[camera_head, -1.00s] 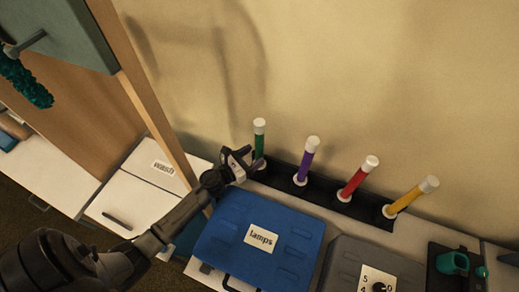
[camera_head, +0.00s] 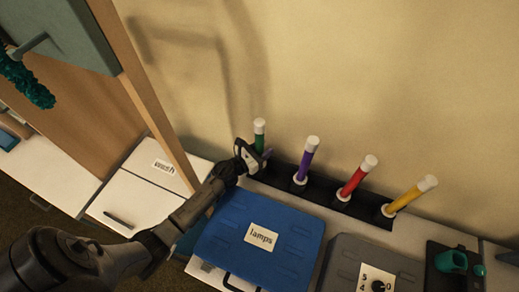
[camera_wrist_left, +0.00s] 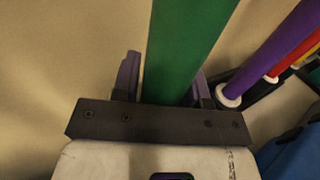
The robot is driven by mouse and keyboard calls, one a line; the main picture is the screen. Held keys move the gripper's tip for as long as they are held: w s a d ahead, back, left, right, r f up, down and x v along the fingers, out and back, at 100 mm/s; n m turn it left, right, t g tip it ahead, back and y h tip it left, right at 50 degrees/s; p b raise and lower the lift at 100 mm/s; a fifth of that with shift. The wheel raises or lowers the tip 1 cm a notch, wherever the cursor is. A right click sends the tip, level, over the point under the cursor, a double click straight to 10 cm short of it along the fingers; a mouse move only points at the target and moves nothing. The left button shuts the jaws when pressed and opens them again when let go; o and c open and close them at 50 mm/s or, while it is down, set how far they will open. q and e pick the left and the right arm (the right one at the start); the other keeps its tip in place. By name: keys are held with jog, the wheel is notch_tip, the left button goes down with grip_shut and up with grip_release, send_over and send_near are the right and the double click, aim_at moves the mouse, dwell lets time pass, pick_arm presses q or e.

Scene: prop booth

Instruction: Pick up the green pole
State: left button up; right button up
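The green pole (camera_head: 259,140) with a white cap stands upright at the left end of the black rack (camera_head: 320,193). My left gripper (camera_head: 255,158) is at its lower part, below the cap. In the left wrist view the green pole (camera_wrist_left: 180,50) rises between the two purple-grey fingers (camera_wrist_left: 165,85), one close along each side, and they look shut on it. The pole's lower end is hidden behind the gripper. My right gripper is in neither view.
Purple (camera_head: 306,160), red (camera_head: 357,177) and yellow (camera_head: 410,195) poles stand to the right in the same rack. A blue case (camera_head: 225,245) labelled "lamps" lies in front. A wooden post (camera_head: 150,95) rises left of the gripper. The wall is close behind.

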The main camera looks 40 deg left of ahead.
pick_arm(q)
grip_shut()
jog(key=shift+r, duration=0.15)
notch_tip(320, 180, up, 18)
jog(key=p, duration=1.5)
jog(key=shift+p, duration=0.35)
